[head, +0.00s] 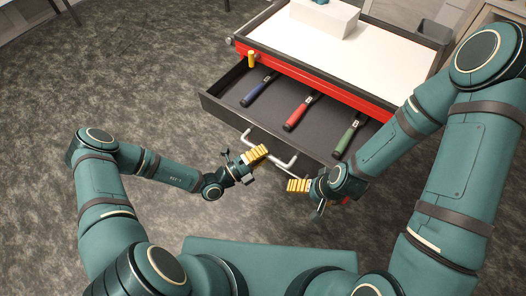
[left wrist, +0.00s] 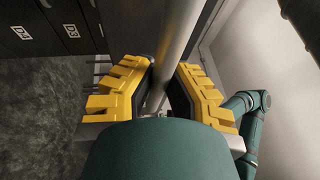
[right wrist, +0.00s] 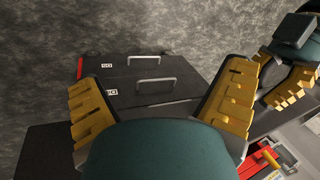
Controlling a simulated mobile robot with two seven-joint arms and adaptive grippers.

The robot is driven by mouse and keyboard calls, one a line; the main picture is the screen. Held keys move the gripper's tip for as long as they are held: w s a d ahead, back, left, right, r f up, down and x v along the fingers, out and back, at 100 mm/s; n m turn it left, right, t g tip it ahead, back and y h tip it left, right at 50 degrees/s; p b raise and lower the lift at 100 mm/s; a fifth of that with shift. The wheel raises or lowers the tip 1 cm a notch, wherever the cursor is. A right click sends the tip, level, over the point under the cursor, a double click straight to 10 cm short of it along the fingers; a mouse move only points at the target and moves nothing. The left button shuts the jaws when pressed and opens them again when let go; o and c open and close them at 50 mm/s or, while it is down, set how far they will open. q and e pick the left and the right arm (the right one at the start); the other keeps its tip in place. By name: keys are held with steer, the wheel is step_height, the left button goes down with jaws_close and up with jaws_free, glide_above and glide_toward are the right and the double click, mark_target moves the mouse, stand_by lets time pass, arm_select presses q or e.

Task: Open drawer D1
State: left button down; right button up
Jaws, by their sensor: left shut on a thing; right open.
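The open drawer (head: 209,101) is pulled well out from the front of the red-edged cabinet; I cannot read a label on it. Its bar handle (head: 291,161) runs along its front and also shows in the left wrist view (left wrist: 181,40) as a grey bar between the yellow fingers. My left gripper (head: 257,153) is shut on this handle; its yellow fingers also show in the left wrist view (left wrist: 160,85). My right gripper (head: 298,186) is open and empty, just in front of the drawer and right of the left gripper. Its spread fingers show in the right wrist view (right wrist: 165,100).
A blue (head: 259,88), a red (head: 300,112) and a green-handled tool (head: 348,138) lie in the drawer. A white box (head: 322,17) stands on the cabinet's white top (head: 350,55). Shut dark drawers with handles (right wrist: 152,83) show in the right wrist view. Carpet left of the cabinet is clear.

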arm_select(q)
steer(key=shift+s, duration=0.2)
steer(key=c, duration=0.9)
jaws_free()
steer(key=shift+c, duration=0.2)
steer(key=v, duration=1.2)
